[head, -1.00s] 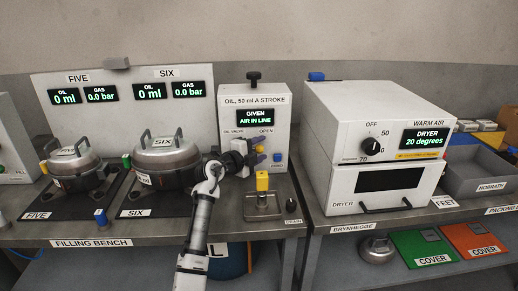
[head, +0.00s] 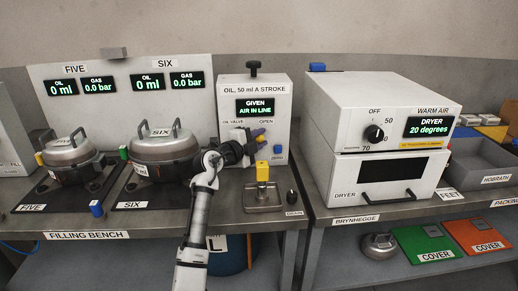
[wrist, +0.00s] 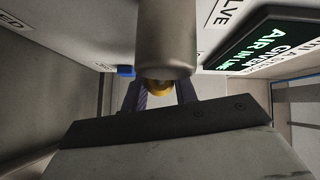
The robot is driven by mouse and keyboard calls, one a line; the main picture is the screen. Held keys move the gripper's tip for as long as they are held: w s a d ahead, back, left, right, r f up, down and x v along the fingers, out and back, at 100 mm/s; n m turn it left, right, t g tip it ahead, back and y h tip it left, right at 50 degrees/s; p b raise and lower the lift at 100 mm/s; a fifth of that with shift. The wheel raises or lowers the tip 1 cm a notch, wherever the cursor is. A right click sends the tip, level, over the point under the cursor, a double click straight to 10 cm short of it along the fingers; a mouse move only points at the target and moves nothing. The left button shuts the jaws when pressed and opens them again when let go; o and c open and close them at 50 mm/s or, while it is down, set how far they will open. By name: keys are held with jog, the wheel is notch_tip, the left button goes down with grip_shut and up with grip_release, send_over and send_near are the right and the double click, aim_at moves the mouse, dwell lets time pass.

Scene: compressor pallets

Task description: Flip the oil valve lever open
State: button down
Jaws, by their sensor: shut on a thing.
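The oil unit (head: 274,90) is a white box at the bench's back, labelled OIL VALVE and OPEN, with its display reading GIVEN, AIR IN LINE. My gripper (head: 258,137) is at the front of this box, just below those labels. In the wrist view its two purple fingers (wrist: 163,95) are shut around a small yellow piece, which I take to be part of the oil valve lever (wrist: 158,86). A grey cylinder (wrist: 165,40) stands in front and hides part of the grasp. The lever's exact angle is hard to tell.
Pot SIX (head: 160,147) sits close to the left of the arm. The white dryer (head: 375,130) stands to the right. A blue button (head: 278,149) is on the oil unit.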

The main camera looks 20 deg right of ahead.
jog(key=shift+f+b, duration=0.1)
jog(key=shift+b, duration=0.95)
jog(key=shift+r+n+h+b, duration=0.4)
jog(key=shift+r+b, duration=0.05)
jog(key=shift+b, duration=0.1)
jog(key=c, duration=1.1)
grip_release()
jog(key=shift+s+a+f, duration=0.1)
jog(key=shift+s+a, duration=0.05)
jog(key=shift+a, duration=0.2)
jog(key=b+v, duration=0.3)
jog(key=v, duration=1)
jog(key=shift+s, duration=0.15)
